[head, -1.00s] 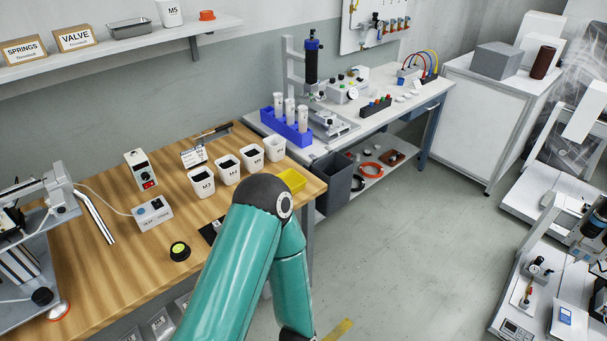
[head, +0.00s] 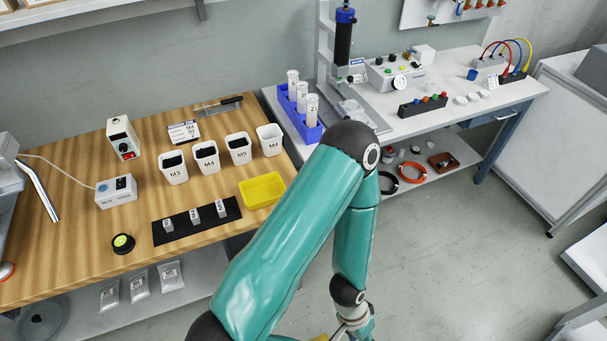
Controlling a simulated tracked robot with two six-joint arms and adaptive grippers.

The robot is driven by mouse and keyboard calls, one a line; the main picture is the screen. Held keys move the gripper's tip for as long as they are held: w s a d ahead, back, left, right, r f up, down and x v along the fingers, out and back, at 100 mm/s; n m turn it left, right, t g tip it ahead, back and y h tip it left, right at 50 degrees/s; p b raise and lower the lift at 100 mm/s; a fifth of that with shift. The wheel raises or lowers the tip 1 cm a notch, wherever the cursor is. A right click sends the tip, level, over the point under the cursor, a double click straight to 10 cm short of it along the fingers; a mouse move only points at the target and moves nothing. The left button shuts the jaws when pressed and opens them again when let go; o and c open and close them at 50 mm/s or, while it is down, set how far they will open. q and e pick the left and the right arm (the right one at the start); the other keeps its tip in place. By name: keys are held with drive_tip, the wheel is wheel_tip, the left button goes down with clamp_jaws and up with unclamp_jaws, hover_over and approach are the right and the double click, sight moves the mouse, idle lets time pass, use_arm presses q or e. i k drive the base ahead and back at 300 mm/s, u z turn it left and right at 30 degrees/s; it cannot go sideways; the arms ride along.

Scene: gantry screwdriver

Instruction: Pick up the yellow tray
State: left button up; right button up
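The yellow tray (head: 262,190) is a shallow, open, rectangular tray that looks empty. It sits at the right front part of the wooden workbench (head: 60,262), near its right edge. A teal arm of mine rises from the bottom of the head view, bends at a dark elbow right of the tray, and goes down to a wrist at the bottom edge. The arm passes in front of the tray's right side but does not visibly touch it. Neither gripper's fingers can be made out in the head view.
White labelled cups (head: 206,157) stand behind the tray. A black mat (head: 197,222) with small labelled pieces lies to its left. A blue rack (head: 294,118) with tubes stands on the white bench (head: 440,125) behind right. Bare floor (head: 450,270) lies right of my arm.

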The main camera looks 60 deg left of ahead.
sight(261, 192)
drive_tip(key=z, duration=0.05)
drive_tip(key=i, duration=1.65)
drive_tip(key=u, duration=4.2)
drive_tip(key=i, duration=0.15)
drive_tip(key=u, duration=0.15)
